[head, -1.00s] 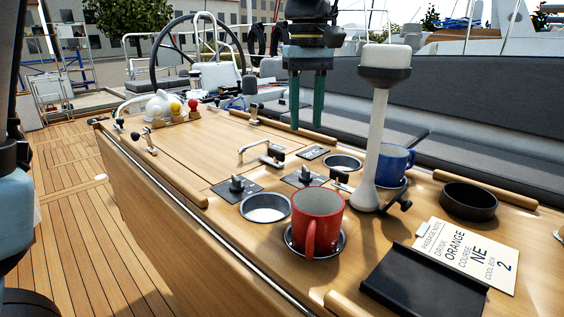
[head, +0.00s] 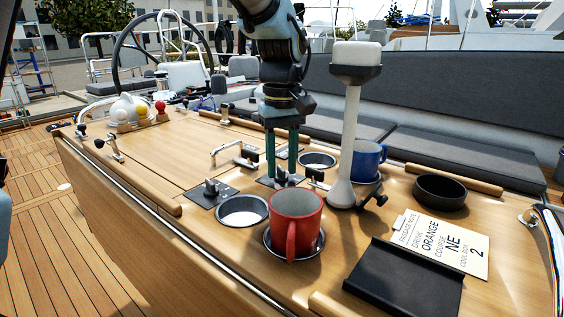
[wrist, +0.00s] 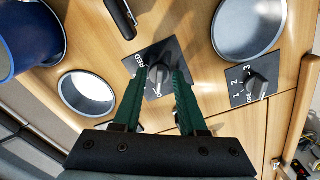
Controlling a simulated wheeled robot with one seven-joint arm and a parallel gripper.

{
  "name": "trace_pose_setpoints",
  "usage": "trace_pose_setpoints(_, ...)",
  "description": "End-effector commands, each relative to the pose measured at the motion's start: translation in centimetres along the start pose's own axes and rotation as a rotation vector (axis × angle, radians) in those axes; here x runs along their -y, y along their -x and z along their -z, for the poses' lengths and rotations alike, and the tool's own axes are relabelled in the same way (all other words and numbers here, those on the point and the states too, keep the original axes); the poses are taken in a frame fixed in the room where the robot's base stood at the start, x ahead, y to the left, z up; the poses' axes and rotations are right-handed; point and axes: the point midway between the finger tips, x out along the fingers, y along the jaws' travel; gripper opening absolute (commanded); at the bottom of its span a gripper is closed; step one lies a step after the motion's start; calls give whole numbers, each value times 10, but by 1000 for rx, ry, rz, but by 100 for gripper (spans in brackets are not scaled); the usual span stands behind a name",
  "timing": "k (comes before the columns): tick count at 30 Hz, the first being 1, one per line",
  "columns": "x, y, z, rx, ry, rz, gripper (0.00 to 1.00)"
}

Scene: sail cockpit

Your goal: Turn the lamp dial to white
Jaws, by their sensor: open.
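The lamp dial is a dark knob (wrist: 160,76) on a black square plate lettered "RED" at its left; other lettering is partly hidden by the fingers. In the head view its plate (head: 268,182) lies behind the red mug, under the fingertips. My gripper (wrist: 161,74) is open and points down, one green finger on each side of the knob in the wrist view. In the head view my gripper (head: 281,178) is low over the plate. I cannot tell whether the fingers touch the knob, or which mark it points to.
A second dial (wrist: 261,82) with numbers 1 to 3 sits nearby. A red mug (head: 296,215), an empty cup holder (head: 242,211), a white lamp post (head: 347,140), a blue mug (head: 367,160) and a black bowl (head: 440,190) stand close around. A note card (head: 440,245) lies at right.

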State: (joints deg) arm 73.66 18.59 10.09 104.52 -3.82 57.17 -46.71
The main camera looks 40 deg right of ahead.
Motion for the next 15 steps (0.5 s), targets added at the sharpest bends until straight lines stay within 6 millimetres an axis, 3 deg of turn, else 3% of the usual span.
trace_pose_setpoints(8,0,-2,0,0,0,0,41)
trace_pose_setpoints(15,0,-2,0,0,0,0,15)
